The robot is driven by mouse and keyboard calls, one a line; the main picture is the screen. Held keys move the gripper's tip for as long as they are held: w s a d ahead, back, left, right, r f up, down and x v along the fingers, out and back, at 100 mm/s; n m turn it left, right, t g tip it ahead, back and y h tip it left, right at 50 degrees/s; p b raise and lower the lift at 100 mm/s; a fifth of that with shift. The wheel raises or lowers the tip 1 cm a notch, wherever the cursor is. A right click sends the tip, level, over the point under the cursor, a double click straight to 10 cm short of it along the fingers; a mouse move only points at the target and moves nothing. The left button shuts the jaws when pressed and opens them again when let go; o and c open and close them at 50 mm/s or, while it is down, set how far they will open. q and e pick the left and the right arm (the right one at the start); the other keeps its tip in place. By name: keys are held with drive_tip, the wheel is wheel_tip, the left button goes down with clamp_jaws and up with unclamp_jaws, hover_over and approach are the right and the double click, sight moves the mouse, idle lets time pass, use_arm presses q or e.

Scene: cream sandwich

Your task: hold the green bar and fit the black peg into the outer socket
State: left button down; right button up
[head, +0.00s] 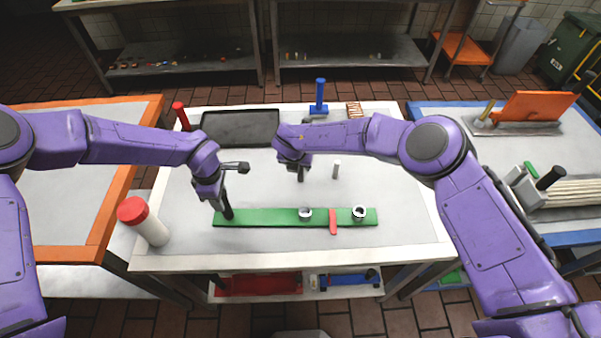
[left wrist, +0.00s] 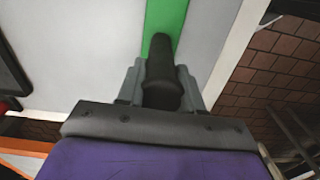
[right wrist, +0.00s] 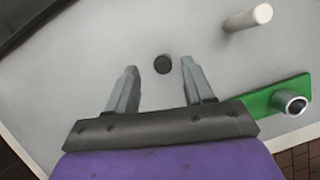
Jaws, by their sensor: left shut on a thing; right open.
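The green bar (head: 265,217) lies flat along the front of the table. It bears two metal ring sockets, an inner one (head: 305,213) and an outer one (head: 359,212) near its right end. A red strip (head: 333,222) crosses it between them. My left gripper (head: 224,203) is shut on the black handle (left wrist: 160,75) at the bar's left end. The black peg (right wrist: 163,64) appears end-on, as a dark disc between the fingertips of my open right gripper (right wrist: 159,66). The fingers show gaps on both sides. The outer socket's dark hole looks empty in the right wrist view (right wrist: 297,105).
A light peg (head: 336,170) stands right of the right gripper. A dark tray (head: 240,127), a blue stand (head: 319,100) and a red post (head: 181,116) are at the back. A red-capped white bottle (head: 150,227) stands front left. The table right of the light peg is clear.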

sight(301, 173)
drive_tip(key=x, duration=0.5)
drive_tip(key=shift+w+d+r, duration=0.1)
drive_tip(key=shift+d, duration=0.1)
clamp_jaws()
drive_tip(key=shift+r, duration=0.1)
